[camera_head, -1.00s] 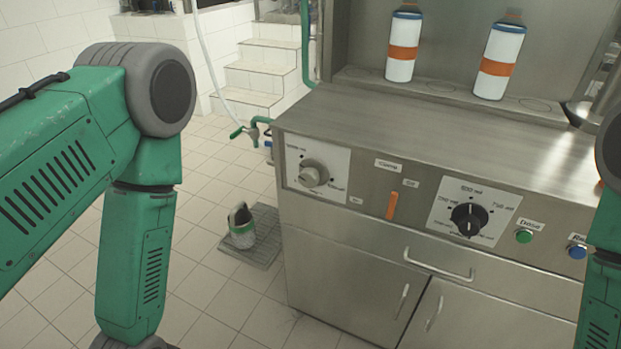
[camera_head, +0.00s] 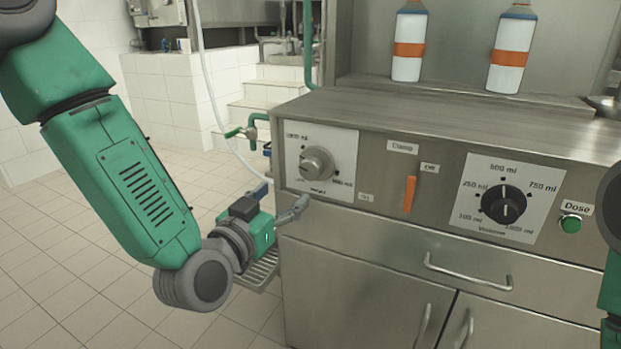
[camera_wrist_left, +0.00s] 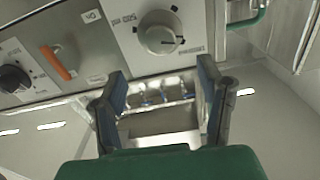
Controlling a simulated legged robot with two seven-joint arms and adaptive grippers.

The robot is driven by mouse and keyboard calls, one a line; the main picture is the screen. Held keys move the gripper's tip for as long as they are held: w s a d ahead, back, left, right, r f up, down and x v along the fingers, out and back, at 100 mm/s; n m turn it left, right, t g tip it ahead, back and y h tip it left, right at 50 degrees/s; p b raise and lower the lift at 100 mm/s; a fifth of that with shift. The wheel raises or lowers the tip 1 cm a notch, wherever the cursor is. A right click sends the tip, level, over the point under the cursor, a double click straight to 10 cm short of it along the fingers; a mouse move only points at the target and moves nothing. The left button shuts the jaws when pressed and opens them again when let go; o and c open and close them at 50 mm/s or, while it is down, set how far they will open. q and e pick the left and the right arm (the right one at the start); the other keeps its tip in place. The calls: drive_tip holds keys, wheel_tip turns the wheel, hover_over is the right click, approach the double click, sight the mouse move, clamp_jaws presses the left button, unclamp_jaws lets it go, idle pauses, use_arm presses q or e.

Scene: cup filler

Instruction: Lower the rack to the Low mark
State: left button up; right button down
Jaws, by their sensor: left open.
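A silver round knob (camera_head: 316,163) sits on a white dial plate (camera_head: 345,148) at the left of the steel machine's front panel. Its small marks are hard to read, and I cannot tell which is Low. My left gripper (camera_head: 283,196) is open and empty, just below and left of this plate in the head view. In the left wrist view, the knob (camera_wrist_left: 160,32) lies beyond the two spread fingers of the gripper (camera_wrist_left: 162,70), not touching them. I cannot tell for certain which part is the rack. My right gripper is out of view.
An orange lever (camera_head: 409,194) and a black dial (camera_head: 503,204) are right of the knob. A green button (camera_head: 570,224) is farther right. Two bottles (camera_head: 407,62) stand on the machine. A drawer handle (camera_head: 468,272) sticks out below. Tiled floor (camera_head: 60,260) is free at left.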

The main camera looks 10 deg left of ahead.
sight(308, 173)
use_arm(q)
drive_tip(key=b+x, duration=0.2)
drive_tip(key=x, duration=0.9)
drive_tip(key=shift+w, duration=0.4)
drive_tip(key=c, duration=1.2)
